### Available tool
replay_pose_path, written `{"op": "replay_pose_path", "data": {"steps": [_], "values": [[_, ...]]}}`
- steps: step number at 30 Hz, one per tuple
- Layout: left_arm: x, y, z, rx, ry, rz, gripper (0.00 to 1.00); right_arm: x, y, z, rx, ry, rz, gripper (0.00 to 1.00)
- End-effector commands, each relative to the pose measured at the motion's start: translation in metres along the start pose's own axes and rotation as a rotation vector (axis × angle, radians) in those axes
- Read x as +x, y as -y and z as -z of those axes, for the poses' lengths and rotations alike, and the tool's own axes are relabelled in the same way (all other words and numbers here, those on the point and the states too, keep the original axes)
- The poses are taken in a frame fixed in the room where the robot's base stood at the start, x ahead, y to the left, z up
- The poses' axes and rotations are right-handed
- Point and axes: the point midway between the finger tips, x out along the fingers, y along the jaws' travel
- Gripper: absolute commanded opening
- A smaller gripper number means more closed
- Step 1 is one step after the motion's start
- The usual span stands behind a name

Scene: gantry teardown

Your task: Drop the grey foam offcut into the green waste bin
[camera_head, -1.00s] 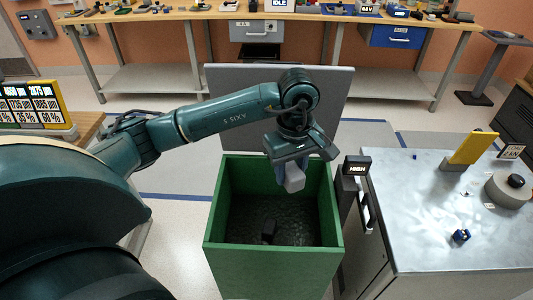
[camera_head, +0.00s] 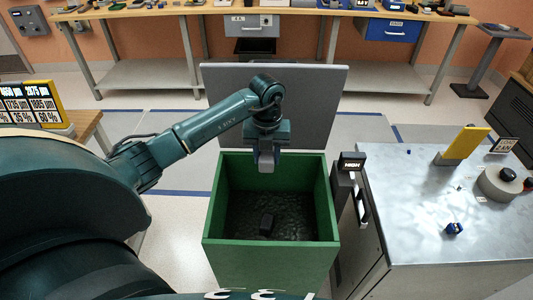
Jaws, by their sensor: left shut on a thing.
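My left gripper (camera_head: 267,143) hangs pointing down over the back part of the green waste bin (camera_head: 328,205). It is shut on a small grey block, the grey foam offcut (camera_head: 266,158), which shows below the jaws. The offcut is above the bin's opening, near its back wall; the fingers themselves are hard to make out. The bin is open at the top, with its grey lid (camera_head: 318,105) standing up behind it. My right gripper is not in view.
Right of the bin stand a post with a small display (camera_head: 352,160) and a metal-topped table (camera_head: 425,245) with a yellow block (camera_head: 463,145). A long workbench (camera_head: 150,14) runs along the back wall.

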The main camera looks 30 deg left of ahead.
Motion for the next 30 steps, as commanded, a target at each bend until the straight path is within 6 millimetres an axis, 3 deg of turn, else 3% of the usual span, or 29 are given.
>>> {"op": "replay_pose_path", "data": {"steps": [8,18,29,30], "values": [[0.017,-0.001,0.000,-0.030,-0.002,0.000,0.14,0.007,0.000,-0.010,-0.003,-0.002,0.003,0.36],[0.056,-0.001,0.000,-0.027,-0.001,0.001,0.14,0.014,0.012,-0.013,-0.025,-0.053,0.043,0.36],[0.061,-0.001,0.000,-0.027,0.000,0.000,0.14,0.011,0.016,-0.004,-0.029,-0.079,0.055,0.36],[0.061,-0.001,0.000,-0.026,0.000,0.000,0.36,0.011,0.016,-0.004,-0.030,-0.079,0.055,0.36]]}}
